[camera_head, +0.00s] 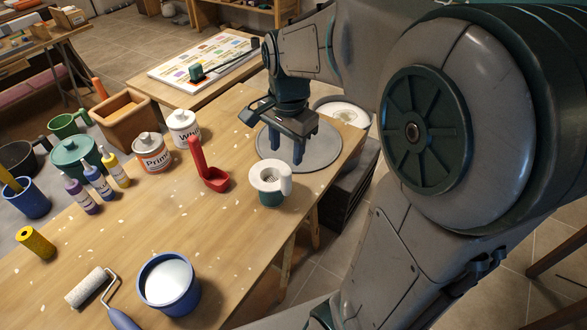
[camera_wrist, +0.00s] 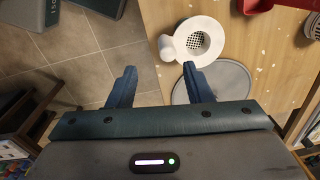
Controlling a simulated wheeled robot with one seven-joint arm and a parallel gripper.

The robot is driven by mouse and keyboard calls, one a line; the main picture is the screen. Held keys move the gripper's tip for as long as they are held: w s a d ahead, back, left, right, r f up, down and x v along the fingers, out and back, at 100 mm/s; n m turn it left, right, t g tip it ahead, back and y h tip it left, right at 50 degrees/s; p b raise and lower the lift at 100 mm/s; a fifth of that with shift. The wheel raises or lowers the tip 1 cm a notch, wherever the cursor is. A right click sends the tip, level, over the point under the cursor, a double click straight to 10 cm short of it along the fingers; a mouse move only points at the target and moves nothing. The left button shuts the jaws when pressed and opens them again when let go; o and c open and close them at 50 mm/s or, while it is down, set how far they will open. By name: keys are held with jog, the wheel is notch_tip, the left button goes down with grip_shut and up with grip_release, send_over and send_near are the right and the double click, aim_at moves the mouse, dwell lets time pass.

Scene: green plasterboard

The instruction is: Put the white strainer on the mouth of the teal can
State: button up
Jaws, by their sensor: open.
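The white strainer (camera_head: 257,180) sits on the mouth of the teal can (camera_head: 270,199), near the table's right front edge. It looks level, and its stubby handle points right in the head view.
A round grey mat (camera_head: 325,151) lies under my gripper. A red ladle-like holder (camera_head: 216,180) stands left of the can. A blue bucket of white paint (camera_head: 168,284) and a paint roller (camera_head: 90,287) are at the front. Paint cans and bottles stand left. Bare table lies between.

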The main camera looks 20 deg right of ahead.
jog(key=s+a+n+t, duration=0.1)
jog(key=s+n+t, duration=0.2)
jog(key=s+n, duration=0.9)
jog(key=shift+a+r, duration=0.2)
jog(key=shift+a, duration=0.2)
jog(key=shift+w, duration=0.1)
dwell(0.5)
